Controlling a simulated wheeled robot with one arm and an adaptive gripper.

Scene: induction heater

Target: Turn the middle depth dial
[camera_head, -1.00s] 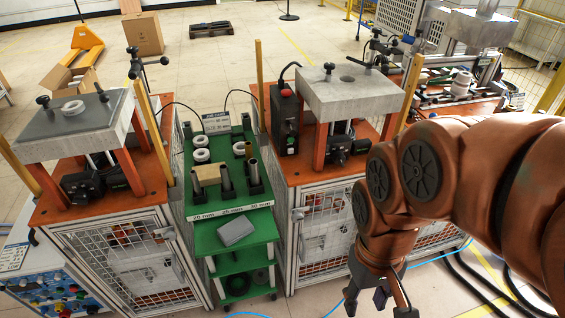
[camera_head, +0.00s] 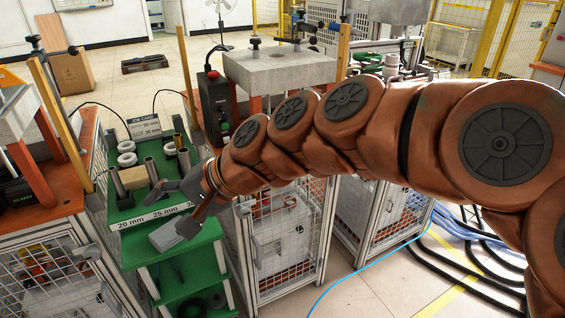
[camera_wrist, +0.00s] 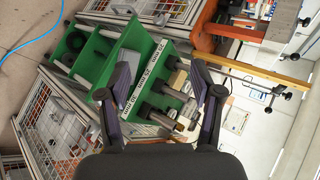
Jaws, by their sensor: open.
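My gripper (camera_head: 168,212) is open and empty, at the front edge of the green cart's top (camera_head: 122,208). Its two fingers are apart in the wrist view (camera_wrist: 162,93), with the cart between and beyond them. The cart carries labels 20 mm and 25 mm (camera_head: 163,213); the wrist view also shows a 30 mm label (camera_wrist: 160,48). I cannot surely pick out a depth dial. My gripper hides the cart top's front right part.
A grey flat box (camera_head: 165,236) lies on the cart's lower level. White rings (camera_head: 127,148) and a job card (camera_head: 143,127) are at the cart's back. Heater stations with mesh cabinets (camera_head: 290,235) flank the cart. A blue cable (camera_head: 375,258) lies on the floor.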

